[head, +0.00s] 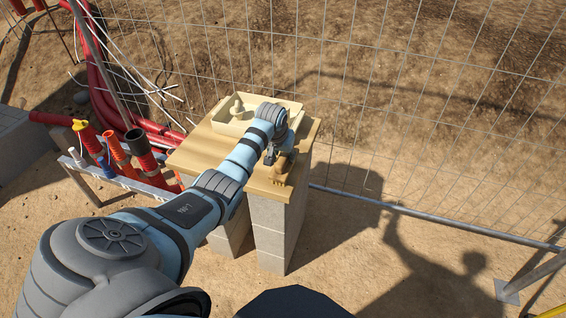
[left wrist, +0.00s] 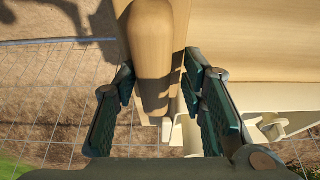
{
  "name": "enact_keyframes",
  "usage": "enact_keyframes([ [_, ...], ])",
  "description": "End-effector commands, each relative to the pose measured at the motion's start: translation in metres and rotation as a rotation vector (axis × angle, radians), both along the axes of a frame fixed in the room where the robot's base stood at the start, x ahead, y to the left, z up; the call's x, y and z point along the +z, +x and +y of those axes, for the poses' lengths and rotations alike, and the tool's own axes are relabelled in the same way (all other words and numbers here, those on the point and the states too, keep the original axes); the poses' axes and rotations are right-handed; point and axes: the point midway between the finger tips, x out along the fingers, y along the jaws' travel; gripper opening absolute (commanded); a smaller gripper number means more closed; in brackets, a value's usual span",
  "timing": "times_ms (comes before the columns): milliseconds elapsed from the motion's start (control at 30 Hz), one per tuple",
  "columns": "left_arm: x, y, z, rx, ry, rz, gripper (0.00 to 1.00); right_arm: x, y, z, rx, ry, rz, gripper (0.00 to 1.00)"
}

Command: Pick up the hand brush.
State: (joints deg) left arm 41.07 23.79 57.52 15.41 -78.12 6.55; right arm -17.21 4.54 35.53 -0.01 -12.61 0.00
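The hand brush shows in the left wrist view as a rounded tan wooden handle (left wrist: 152,45), lying over the board. In the head view a small tan part of what looks like the brush (head: 281,170) shows beside my left gripper (head: 271,155); my arm hides much of that area. In the left wrist view my left gripper (left wrist: 158,78) has its dark green fingers spread on both sides of the handle, with a gap on each side. My right gripper is in neither view.
The wooden board (head: 200,150) rests on grey block stacks (head: 270,238). A cream tray (head: 222,127) with a pale object (head: 237,105) sits at its back. A wire fence (head: 400,130) stands behind. Red pipes and coloured tools (head: 140,150) are at left. Bare ground lies right.

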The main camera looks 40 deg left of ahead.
Motion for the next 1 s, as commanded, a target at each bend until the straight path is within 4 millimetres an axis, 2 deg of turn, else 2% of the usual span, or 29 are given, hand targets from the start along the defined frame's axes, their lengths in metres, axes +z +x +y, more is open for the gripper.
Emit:
enact_keyframes([
  [33, -0.001, 0.000, -0.001, 0.000, -0.002, 0.002, 0.11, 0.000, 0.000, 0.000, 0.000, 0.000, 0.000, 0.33],
  [100, -0.001, -0.001, -0.001, 0.000, -0.002, 0.003, 0.00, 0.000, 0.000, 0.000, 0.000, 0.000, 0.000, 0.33],
  [500, 0.005, 0.000, 0.000, -0.001, -0.001, 0.000, 0.00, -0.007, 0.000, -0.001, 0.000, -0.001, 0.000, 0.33],
  [667, 0.043, 0.001, 0.000, 0.000, 0.000, -0.003, 0.00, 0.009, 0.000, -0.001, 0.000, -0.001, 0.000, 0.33],
  [900, 0.137, 0.001, 0.000, 0.000, 0.000, -0.006, 0.00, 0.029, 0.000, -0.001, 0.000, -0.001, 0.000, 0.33],
  [1000, 0.169, 0.001, 0.000, 0.001, 0.000, -0.003, 0.00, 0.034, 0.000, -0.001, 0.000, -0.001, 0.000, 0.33],
])
